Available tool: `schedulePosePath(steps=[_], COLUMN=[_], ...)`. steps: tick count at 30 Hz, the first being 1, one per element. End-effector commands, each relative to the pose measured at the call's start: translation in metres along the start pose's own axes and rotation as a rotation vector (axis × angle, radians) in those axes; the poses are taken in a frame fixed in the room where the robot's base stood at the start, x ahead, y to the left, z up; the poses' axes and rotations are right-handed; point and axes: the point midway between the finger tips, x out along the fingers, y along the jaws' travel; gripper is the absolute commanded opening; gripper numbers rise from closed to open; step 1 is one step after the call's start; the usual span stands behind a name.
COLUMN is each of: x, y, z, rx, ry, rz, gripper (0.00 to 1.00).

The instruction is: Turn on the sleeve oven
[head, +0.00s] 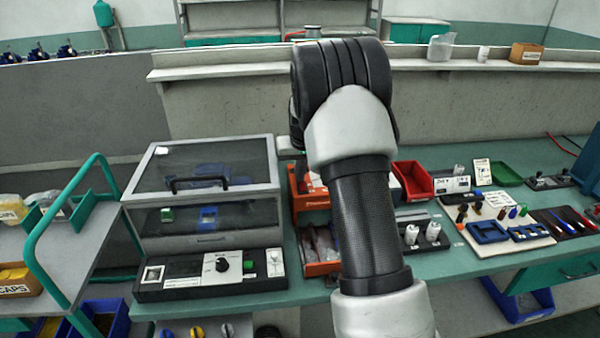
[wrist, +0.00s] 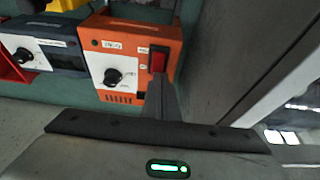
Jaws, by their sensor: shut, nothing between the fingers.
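An orange box (wrist: 128,62) with a black knob (wrist: 113,77) on a white dial plate and a red rocker switch (wrist: 158,62) stands ahead in the wrist view. Its labels are too small to read, so I cannot tell for sure that it is the sleeve oven. My gripper (wrist: 160,84) is shut and empty, with its fingertips at the lower part of the red switch. I cannot tell whether they touch it or which way the switch is set. In the head view my arm hides the gripper and this box's front.
A grey unit with a clear lid (head: 205,190), a dial and a green button stands left on the green bench. A blue-grey device (wrist: 48,45) stands beside the orange box. A dark panel (wrist: 235,50) rises close on the right. Trays and tools fill the right bench.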

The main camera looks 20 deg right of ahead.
Motion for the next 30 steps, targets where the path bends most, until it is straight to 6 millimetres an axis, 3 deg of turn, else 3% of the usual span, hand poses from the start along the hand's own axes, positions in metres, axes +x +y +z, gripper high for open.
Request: schedulePosePath(steps=[30], x=[-0.004], y=[0.000], z=[0.015], rx=[0.000], ry=[-0.052], rz=[0.000], gripper=[0.00])
